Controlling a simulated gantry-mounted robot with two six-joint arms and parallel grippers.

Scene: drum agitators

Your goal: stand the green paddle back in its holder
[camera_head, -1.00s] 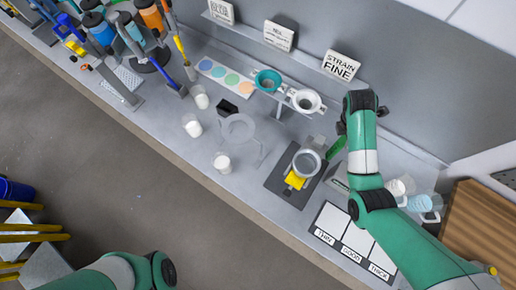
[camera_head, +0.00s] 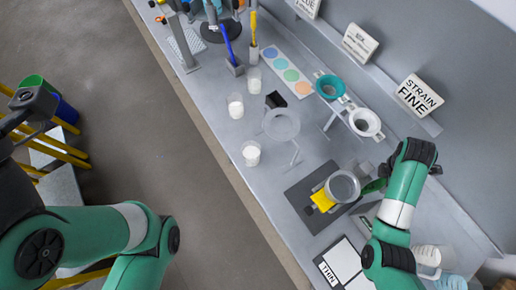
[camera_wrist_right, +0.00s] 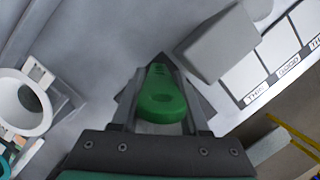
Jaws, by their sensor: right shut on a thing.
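The green paddle (camera_wrist_right: 163,98) is between the fingers of my right gripper (camera_wrist_right: 160,78) in the right wrist view, its ringed end toward the palm. My right gripper is shut on it. In the head view only a bit of the green paddle (camera_head: 373,187) shows beside the right wrist, and the fingertips are mostly hidden. A grey block (camera_wrist_right: 218,45), perhaps the holder, is to the right of the paddle and apart from it in the wrist view. Dark parts of my left arm's end show at the head view's left edge; its jaws are unclear.
A metal cup (camera_head: 343,187) on a dark plate (camera_head: 299,196) stands beside the right gripper. Label cards (camera_head: 340,262) lie in front. Strainers (camera_head: 366,122) and a sign (camera_head: 419,95) are behind. Blue (camera_head: 229,45) and yellow (camera_head: 253,28) paddles stand further left.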

